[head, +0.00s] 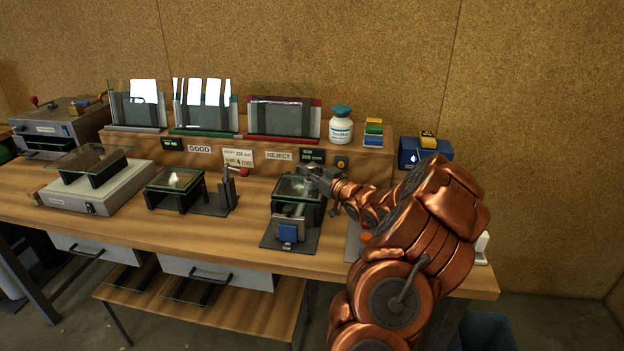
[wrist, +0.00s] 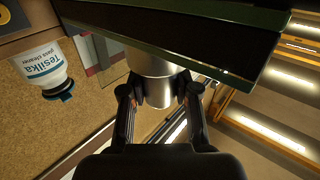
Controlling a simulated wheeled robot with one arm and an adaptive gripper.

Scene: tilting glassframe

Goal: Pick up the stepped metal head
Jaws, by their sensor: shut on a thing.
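The stepped metal head (wrist: 152,62) shows in the wrist view as a grey cylinder with a wider part and a narrower part. My gripper (wrist: 159,92) is shut on its narrower part, one finger on each side. The wider part meets or lies close to a dark green-edged panel (wrist: 190,35); I cannot tell whether they touch. In the head view my gripper (head: 320,180) is at the right-hand dark glass-topped fixture (head: 283,207). The head cannot be made out clearly there, with my gripper and wrist close around it.
A blue block (head: 288,233) sits at the fixture's front. A white bottle (head: 341,128) and stacked coloured blocks (head: 373,132) stand on the shelf behind. Another glass-topped fixture (head: 170,190) with a red-knobbed lever (head: 243,172) is to the left. Bare bench lies between the fixtures.

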